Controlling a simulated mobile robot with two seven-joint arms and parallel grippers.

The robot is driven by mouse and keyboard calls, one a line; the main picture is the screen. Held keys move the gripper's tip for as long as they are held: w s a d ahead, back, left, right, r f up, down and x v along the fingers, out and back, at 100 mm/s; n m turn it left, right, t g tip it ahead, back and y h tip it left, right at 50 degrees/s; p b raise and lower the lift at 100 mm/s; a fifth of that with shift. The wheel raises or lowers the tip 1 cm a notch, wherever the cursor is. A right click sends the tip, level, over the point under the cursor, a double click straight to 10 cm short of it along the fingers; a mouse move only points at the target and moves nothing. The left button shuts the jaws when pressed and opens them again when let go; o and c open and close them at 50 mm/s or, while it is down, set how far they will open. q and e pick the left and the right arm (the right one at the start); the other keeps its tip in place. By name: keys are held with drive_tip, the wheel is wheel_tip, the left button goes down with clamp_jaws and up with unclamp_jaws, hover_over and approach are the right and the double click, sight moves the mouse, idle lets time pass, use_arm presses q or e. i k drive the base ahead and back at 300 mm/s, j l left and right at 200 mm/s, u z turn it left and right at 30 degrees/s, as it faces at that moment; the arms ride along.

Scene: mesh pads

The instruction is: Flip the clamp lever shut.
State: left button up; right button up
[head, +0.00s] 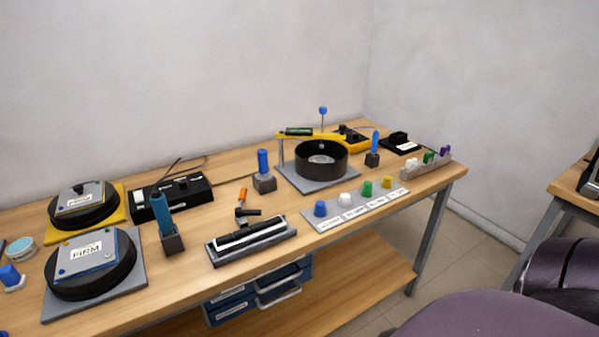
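No part marked as the clamp lever can be picked out for certain. A black round dish (321,172) stands on a grey plate (283,174) toward the bench's back right. A yellow bar (352,142) reaches over it, and a thin upright rod with a blue ball (323,111) rises above the dish. Nearer the front, a small black piece with an orange handle (242,196) stands behind a long grey holder (252,253) with a white strip; the handle points up. Neither of my grippers is in view.
The wooden bench (190,231) also carries black round pads, one labelled FIRM (87,252), a blue-handled tool (164,220), a black control box (181,203) and a strip of coloured knobs (345,200).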

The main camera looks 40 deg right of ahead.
sight(238, 212)
drive_tip(key=l+u, duration=0.15)
drive_tip(key=l, duration=0.2)
drive_tip(key=k+l+u, duration=0.15)
drive_tip(key=l, duration=0.2)
drive_tip(key=k+l+u, duration=0.15)
drive_tip(key=l, duration=0.2)
drive_tip(key=l+u, duration=0.15)
drive_tip(key=l, duration=0.2)
